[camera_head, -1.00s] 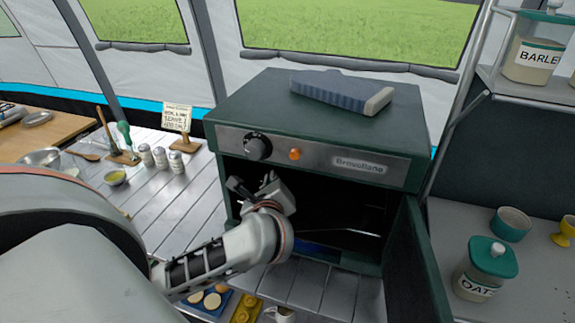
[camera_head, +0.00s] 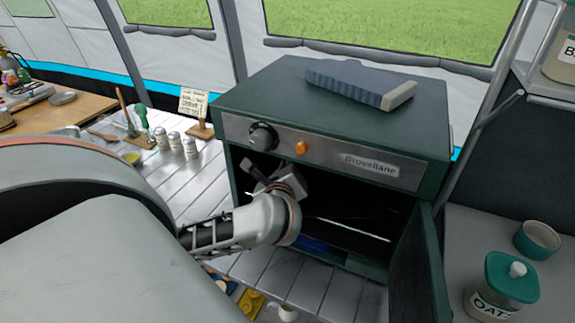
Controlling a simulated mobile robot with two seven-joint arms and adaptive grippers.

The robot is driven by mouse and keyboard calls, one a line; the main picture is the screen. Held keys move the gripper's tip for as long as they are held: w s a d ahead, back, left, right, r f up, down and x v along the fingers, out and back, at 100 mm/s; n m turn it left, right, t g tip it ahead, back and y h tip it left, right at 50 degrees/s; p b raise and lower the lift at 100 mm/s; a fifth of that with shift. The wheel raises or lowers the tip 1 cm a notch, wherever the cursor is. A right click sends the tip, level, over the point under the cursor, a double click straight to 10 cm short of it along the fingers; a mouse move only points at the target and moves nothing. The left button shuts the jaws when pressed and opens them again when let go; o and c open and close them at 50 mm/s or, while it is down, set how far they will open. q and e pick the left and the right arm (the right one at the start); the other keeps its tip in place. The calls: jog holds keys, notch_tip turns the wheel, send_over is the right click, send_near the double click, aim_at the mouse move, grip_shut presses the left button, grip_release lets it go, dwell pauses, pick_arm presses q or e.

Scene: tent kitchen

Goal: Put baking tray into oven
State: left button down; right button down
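The dark green oven (camera_head: 335,107) stands on a slatted grey table, with its door (camera_head: 412,262) open at the right. My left arm comes in from the left, and my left gripper (camera_head: 262,176) is at the left part of the oven opening. Its fingers are dark and small against the cavity, so I cannot tell whether it is open or shut or holds anything. A bright thin edge (camera_head: 352,228) shows inside the oven; I cannot tell if it is a rack or a tray. A blue strip (camera_head: 325,247) shows low in the opening. My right gripper is not in view.
A blue-grey oven mitt-like item (camera_head: 350,82) lies on the oven top. White shakers (camera_head: 175,143) and a small sign (camera_head: 193,103) stand left of it. An oats jar (camera_head: 508,285) and teal bowl (camera_head: 537,240) are on the right counter.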

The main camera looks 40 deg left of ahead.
pick_arm(q)
jog(key=c, duration=2.3)
grip_release()
jog(key=shift+f, duration=0.1)
